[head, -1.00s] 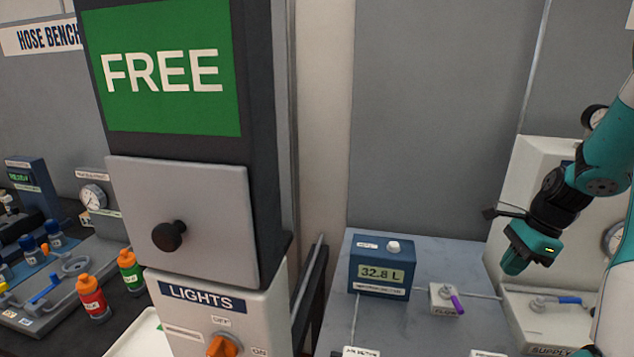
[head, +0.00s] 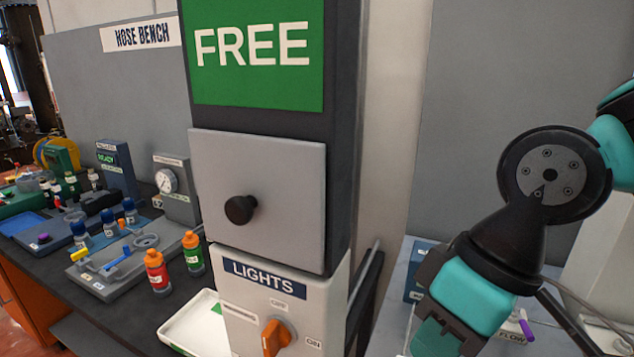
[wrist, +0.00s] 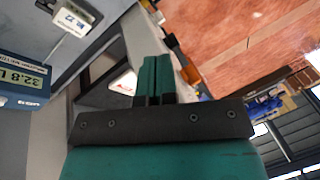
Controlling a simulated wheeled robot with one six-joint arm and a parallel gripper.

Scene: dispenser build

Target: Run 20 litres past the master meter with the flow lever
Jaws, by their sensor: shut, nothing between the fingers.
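The master meter (wrist: 22,82) is a blue box at the left edge of the wrist view, its display partly cut off but showing 32.8 L. In the head view only a strip of the meter (head: 415,283) shows, the rest hidden behind my arm. The flow lever (head: 526,328) has a purple handle and stands on a small white block marked FLOW, partly covered by my arm. My gripper (wrist: 154,80) is shut and empty, its teal fingers together. In the head view my gripper (head: 432,340) hangs in front of the meter bench, clear of the lever.
A dark column with a green FREE sign (head: 255,52), a knobbed grey door (head: 262,195) and a LIGHTS switch box (head: 268,310) stands left of my arm. The hose bench (head: 110,330) further left carries red and green bottles and a white tray (head: 190,322).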

